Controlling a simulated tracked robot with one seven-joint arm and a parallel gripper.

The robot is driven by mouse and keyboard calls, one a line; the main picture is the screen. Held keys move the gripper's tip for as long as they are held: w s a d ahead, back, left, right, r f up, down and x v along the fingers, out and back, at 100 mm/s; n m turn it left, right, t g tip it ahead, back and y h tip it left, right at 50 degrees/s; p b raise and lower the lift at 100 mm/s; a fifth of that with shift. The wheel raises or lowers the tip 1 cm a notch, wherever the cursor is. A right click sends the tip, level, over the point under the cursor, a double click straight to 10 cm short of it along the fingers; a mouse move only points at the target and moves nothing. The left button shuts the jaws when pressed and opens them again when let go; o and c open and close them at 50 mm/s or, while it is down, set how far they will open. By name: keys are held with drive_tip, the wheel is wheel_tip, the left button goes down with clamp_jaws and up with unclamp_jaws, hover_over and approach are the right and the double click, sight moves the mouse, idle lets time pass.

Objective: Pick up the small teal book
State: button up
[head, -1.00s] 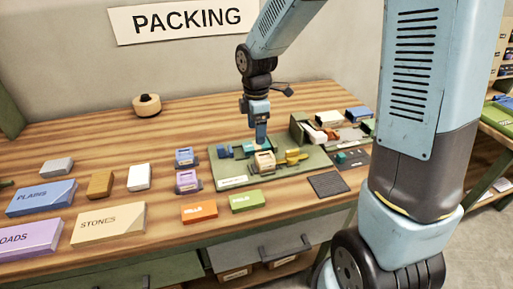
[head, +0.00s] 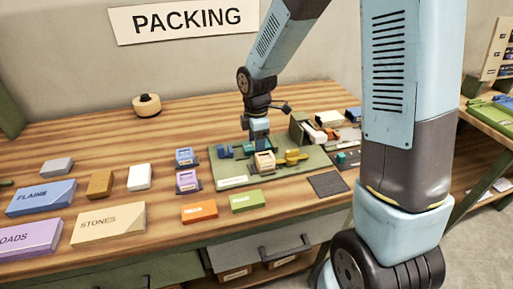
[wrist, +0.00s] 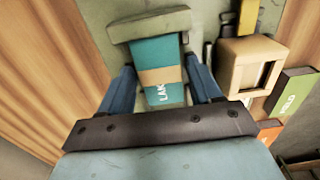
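The small teal book (wrist: 158,58), with a tan band and white letters starting "LAK", lies on the green-grey mat (head: 232,183) on the wooden bench. A grey-green bar (wrist: 148,24) sits at its far end in the wrist view. My gripper (wrist: 160,64) is open, with one blue finger on each side of the book and a thin gap to it. In the head view my gripper (head: 259,143) is low over the mat, and it mostly hides the book there.
A cream slotted block (head: 265,162) stands close beside my gripper, with a yellow piece (head: 297,156) to its right. An orange block (head: 199,210) and a green block (head: 246,203) lie in front. A compartmented tray (head: 299,134) is to the right.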

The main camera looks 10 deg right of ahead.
drive_tip(key=c, duration=0.8)
drive_tip(key=shift+r, duration=0.1)
